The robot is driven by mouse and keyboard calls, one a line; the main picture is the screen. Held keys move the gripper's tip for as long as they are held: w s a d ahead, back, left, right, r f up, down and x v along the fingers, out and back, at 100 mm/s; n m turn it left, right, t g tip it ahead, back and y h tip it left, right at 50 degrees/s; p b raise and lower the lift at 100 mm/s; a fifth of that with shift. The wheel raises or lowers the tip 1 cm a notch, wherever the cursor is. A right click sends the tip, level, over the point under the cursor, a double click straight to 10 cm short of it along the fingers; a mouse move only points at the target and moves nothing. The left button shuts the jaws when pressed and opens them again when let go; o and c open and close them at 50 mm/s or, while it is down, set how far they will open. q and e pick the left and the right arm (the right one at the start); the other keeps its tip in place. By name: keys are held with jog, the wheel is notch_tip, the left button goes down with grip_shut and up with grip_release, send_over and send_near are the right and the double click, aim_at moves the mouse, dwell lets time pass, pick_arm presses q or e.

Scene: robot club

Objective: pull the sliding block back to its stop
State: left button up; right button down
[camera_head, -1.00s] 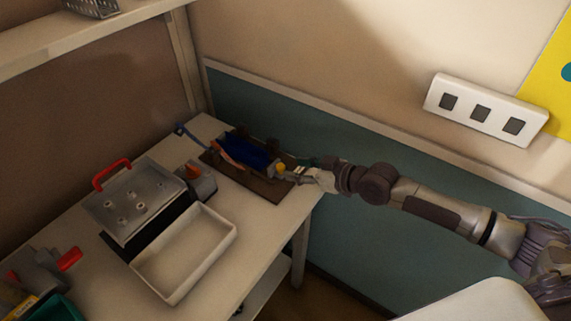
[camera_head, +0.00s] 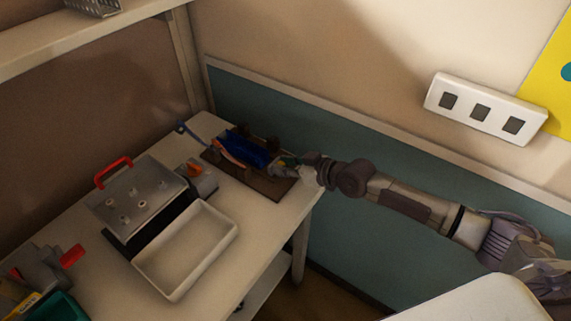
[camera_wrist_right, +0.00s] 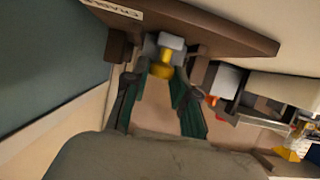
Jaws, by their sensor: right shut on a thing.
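A brown board (camera_head: 262,185) lies at the far right corner of the bench and carries a long blue piece (camera_head: 248,150). In the right wrist view, the board (camera_wrist_right: 225,37) has a grey block (camera_wrist_right: 172,41) with a yellow knob (camera_wrist_right: 161,70) against its edge area. My right gripper (camera_head: 287,166) reaches in from the right at the board's near right end. In the wrist view its two dark green fingers (camera_wrist_right: 155,82) are on either side of the yellow knob, shut on it. My gripper partly hides the block in the head view. I cannot tell whether it is at a stop.
Left of the board are a small grey and orange device (camera_head: 200,180), an empty white tray (camera_head: 180,285) and a metal plate with a red handle (camera_head: 140,200). A wall (camera_head: 350,165) stands close behind. Tools and a green bin (camera_head: 62,308) are at lower left.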

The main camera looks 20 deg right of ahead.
jog(key=shift+s+d+f, duration=0.1)
jog(key=shift+s+d, duration=0.85)
jog(key=shift+s, duration=0.25)
jog(key=c, duration=1)
grip_release()
jog(key=shift+s+d, duration=0.1)
jog(key=v, duration=1.2)
